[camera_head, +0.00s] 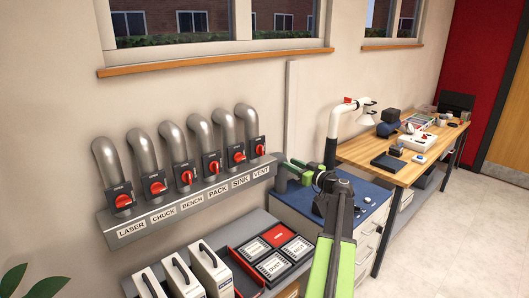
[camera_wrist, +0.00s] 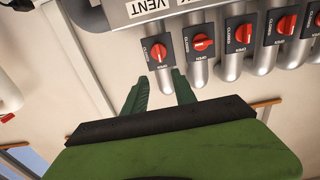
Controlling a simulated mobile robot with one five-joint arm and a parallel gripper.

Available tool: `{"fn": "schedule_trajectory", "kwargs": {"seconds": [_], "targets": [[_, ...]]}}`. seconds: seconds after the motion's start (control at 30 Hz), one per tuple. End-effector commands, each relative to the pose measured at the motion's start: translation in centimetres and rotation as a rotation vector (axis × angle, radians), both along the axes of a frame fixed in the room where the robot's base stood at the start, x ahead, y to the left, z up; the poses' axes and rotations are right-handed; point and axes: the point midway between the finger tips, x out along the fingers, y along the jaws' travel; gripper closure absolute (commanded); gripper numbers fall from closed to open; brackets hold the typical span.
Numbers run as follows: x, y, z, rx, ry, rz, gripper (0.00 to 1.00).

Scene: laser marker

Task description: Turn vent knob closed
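The vent knob (camera_head: 260,150) is a red knob on a dark square plate, at the right end of a row of similar knobs above the label VENT. In the wrist view, turned upside down, the vent knob (camera_wrist: 158,53) is the leftmost, with CLOSED and OPEN marked on its plate. I cannot tell its exact setting. My gripper (camera_head: 285,170) is just right of the vent knob in the head view. In the wrist view my gripper (camera_wrist: 161,77) is open and empty; its two green fingers point towards the knob, with a gap between tips and plate.
The sink knob (camera_head: 238,155) sits close beside it, with more knobs and grey pipes to the left. A blue-topped cabinet (camera_head: 310,200) stands on the right.

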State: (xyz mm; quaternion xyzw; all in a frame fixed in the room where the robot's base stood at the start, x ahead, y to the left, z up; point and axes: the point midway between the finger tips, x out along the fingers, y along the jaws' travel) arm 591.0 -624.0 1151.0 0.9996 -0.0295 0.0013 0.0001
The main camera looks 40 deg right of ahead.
Motion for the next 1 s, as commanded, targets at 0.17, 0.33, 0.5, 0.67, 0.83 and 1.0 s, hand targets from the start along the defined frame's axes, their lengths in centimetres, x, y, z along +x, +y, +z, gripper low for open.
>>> {"fn": "schedule_trajectory", "kwargs": {"seconds": [0.17,0.33,0.5,0.67,0.83,1.0], "targets": [[3.9,-0.6,0.0,0.0,0.0,0.0,0.67],[8.1,-1.1,0.0,0.0,0.0,-0.003,0.67],[12.0,-1.6,0.0,0.0,0.0,-0.006,0.67],[14.6,-1.8,0.0,0.0,0.0,-0.008,0.67],[15.8,-1.8,0.0,0.0,0.0,-0.01,0.67],[15.9,-1.8,0.0,0.0,0.0,-0.01,0.67]]}}
